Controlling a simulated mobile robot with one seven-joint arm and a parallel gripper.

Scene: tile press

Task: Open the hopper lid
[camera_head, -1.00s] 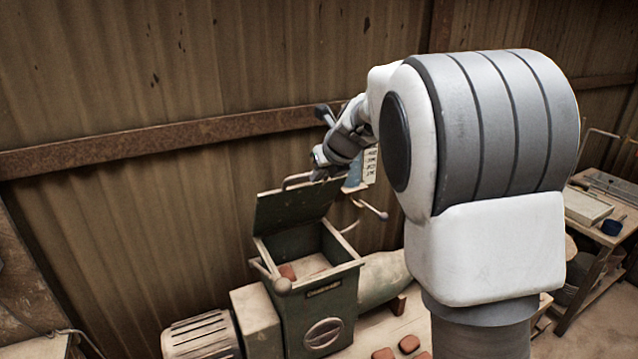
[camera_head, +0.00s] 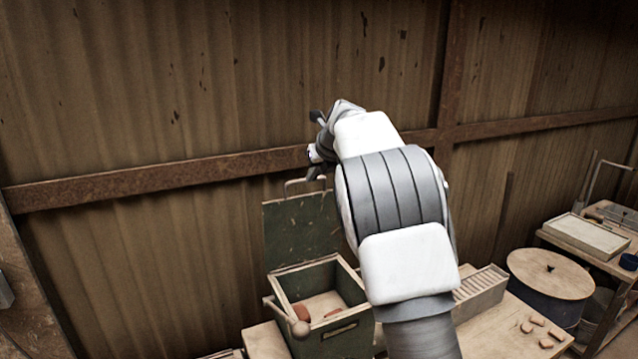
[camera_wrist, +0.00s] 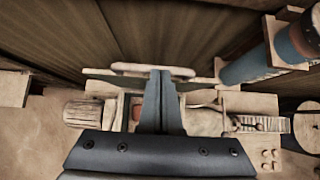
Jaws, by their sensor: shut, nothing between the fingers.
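The dark green hopper lid (camera_head: 300,228) stands upright, swung open at the back of the hopper (camera_head: 338,340). The hopper's mouth is uncovered, with reddish pieces visible inside. The lid's loop handle (camera_head: 303,184) is at its top edge and shows as a pale bar in the wrist view (camera_wrist: 125,67). My gripper (camera_head: 316,172) is at the handle's right end, at the top of the lid. In the wrist view its fingers (camera_wrist: 160,74) are shut together and overlap the handle bar. I cannot tell whether they touch it. My arm hides the lid's right edge.
A lever with a round knob (camera_head: 299,328) sticks out at the hopper's front left. A corrugated wall (camera_head: 130,100) with a rusty rail (camera_head: 150,183) stands close behind the lid. To the right are a round drum (camera_head: 550,285) and a side table with a tray (camera_head: 588,235).

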